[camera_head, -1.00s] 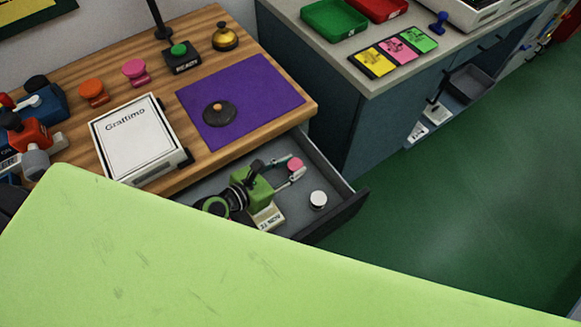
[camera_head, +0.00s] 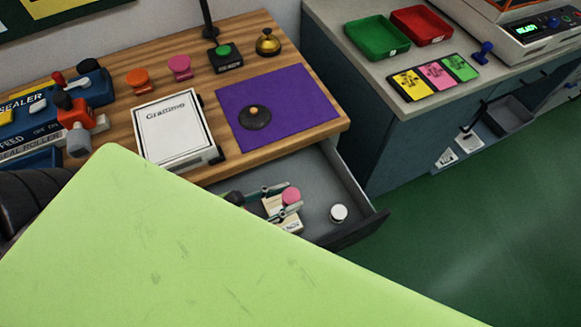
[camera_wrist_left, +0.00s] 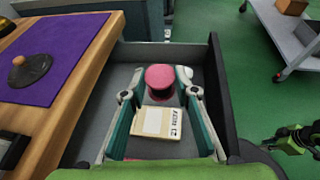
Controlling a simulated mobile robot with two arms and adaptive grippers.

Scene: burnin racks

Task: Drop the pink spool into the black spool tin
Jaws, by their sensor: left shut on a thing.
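The pink spool (camera_head: 291,196) sits between the fingertips of my left gripper (camera_head: 290,198), over the open grey drawer. In the left wrist view, the pink spool (camera_wrist_left: 160,78) shows its round pink top and darker body, with a finger of my left gripper (camera_wrist_left: 160,86) on either side. The gripper is shut on it. I cannot make out a black spool tin for certain. A dark round disc with an orange knob (camera_head: 254,116) lies on the purple mat. A green and black part at the right of the wrist view looks like my right gripper (camera_wrist_left: 296,138); its fingers are unclear.
The drawer (camera_head: 352,228) holds a white spool (camera_head: 338,213) and a cream labelled box (camera_wrist_left: 156,122) below the fingers. Green floor is free at right.

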